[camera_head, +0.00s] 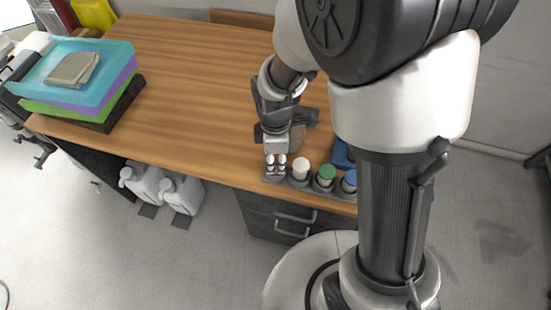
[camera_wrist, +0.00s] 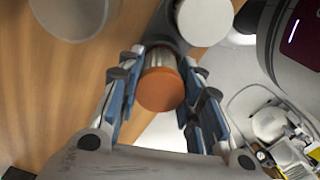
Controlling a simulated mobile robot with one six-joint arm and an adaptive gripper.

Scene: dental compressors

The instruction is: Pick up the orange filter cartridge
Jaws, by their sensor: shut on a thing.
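The orange filter cartridge (camera_wrist: 160,90) shows in the wrist view with its orange round end toward the camera and a silvery body behind. My gripper (camera_wrist: 163,95) is shut on it, with a blue-and-grey finger on either side. In the head view my gripper (camera_head: 276,165) points down at the left end of a dark rack (camera_head: 298,184) near the table's front edge. There its fingers largely hide the cartridge. I cannot tell whether the cartridge still sits in its slot.
White (camera_head: 301,167), green (camera_head: 326,174) and blue (camera_head: 349,180) capped cartridges stand in the rack to the right of my gripper. Stacked coloured trays (camera_head: 80,75) lie at the wooden table's (camera_head: 180,90) left end. The table's middle is clear. White jugs (camera_head: 180,193) stand on the floor.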

